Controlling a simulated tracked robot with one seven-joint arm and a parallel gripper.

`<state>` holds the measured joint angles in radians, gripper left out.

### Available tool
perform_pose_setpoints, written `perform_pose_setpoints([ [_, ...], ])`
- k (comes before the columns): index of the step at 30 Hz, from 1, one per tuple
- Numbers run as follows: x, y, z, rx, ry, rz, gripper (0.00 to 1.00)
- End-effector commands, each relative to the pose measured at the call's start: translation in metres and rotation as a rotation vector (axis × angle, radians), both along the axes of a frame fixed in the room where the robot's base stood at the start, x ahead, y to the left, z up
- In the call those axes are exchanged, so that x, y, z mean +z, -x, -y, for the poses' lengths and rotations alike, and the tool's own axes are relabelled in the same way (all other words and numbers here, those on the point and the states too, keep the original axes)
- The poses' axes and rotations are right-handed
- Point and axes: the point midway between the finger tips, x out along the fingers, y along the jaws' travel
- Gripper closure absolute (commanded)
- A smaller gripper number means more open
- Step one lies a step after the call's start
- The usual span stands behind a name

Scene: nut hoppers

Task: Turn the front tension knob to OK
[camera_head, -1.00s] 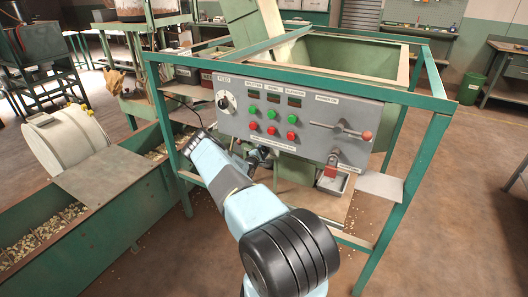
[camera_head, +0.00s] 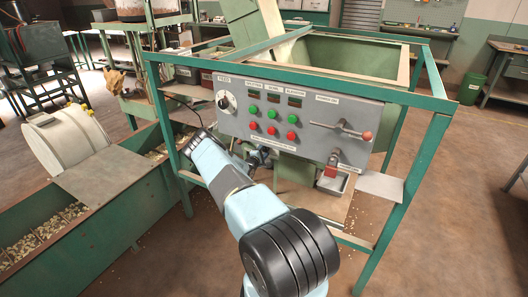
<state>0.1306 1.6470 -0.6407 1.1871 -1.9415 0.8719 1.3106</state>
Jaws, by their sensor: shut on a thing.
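My arm reaches up from the bottom of the picture and bends at the left, beside the grey control panel (camera_head: 300,108). My gripper (camera_head: 262,156) shows small and dark just under the panel's lower edge. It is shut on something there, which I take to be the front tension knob. The knob itself and its OK mark are too small or hidden to make out. A round white dial with a black centre (camera_head: 226,101) is in plain view on the panel's left, under a FEED label, and my gripper is apart from it.
A nut trough (camera_head: 100,225) lies left.

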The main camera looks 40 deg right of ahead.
Motion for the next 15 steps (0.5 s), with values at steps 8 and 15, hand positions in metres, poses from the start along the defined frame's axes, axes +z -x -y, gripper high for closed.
perform_pose_setpoints([
  [8,0.0008,-0.0003,0.0004,0.000,0.001,0.000,0.29],
  [15,0.0027,-0.0002,-0.0011,0.000,0.004,0.002,0.29],
])
